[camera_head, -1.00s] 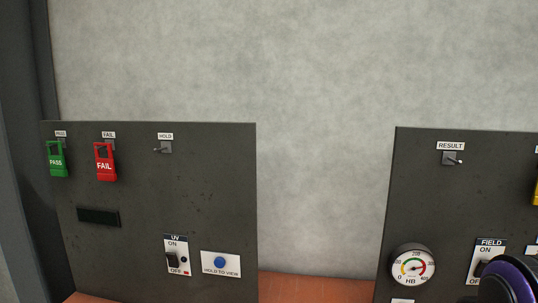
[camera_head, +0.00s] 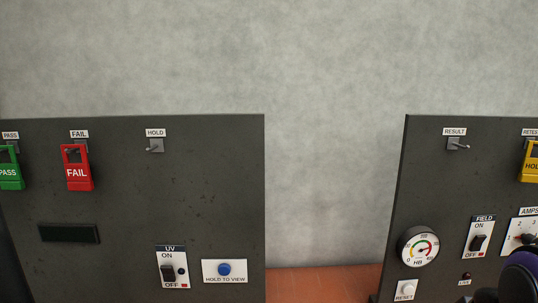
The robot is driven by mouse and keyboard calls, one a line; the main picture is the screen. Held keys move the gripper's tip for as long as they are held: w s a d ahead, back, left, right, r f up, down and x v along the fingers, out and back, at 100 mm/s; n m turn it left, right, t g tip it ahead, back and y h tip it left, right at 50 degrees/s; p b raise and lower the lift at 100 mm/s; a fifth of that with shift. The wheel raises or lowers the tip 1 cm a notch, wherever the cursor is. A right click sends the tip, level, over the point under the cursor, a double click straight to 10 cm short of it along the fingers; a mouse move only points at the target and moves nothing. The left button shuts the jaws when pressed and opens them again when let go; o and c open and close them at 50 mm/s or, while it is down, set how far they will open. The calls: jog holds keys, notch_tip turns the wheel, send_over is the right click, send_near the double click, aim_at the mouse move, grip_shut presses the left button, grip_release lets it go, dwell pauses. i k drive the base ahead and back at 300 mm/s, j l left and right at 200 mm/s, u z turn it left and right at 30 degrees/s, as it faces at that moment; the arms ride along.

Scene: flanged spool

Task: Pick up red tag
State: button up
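The red tag (camera_head: 77,170), marked FAIL, hangs on a hook under the FAIL label on the left dark panel (camera_head: 200,200). A green PASS tag (camera_head: 10,170) hangs to its left, cut by the picture's left edge. The HOLD hook (camera_head: 155,146) to its right is empty. My gripper cannot be made out in the head view. A dark and purple rounded shape at the lower right corner hides a little of the right panel; I cannot tell what it is.
The right panel (camera_head: 390,270) carries an empty RESULT hook (camera_head: 457,144), a yellow tag (camera_head: 530,162), a dial (camera_head: 419,247) and switches. The left panel also has a UV switch (camera_head: 168,272) and a blue button (camera_head: 224,269). Reddish-brown surface (camera_head: 325,283) shows between the panels.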

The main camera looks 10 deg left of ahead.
aim_at(79, 177)
jog(key=j+z, duration=0.1)
jog(key=j, duration=0.3)
jog(key=k+j, duration=0.15)
jog(key=j, duration=0.25)
jog(key=k+j+z, duration=0.15)
jog(key=j, duration=0.3)
jog(key=j+z, duration=0.1)
jog(key=j, duration=0.3)
jog(key=k, duration=0.05)
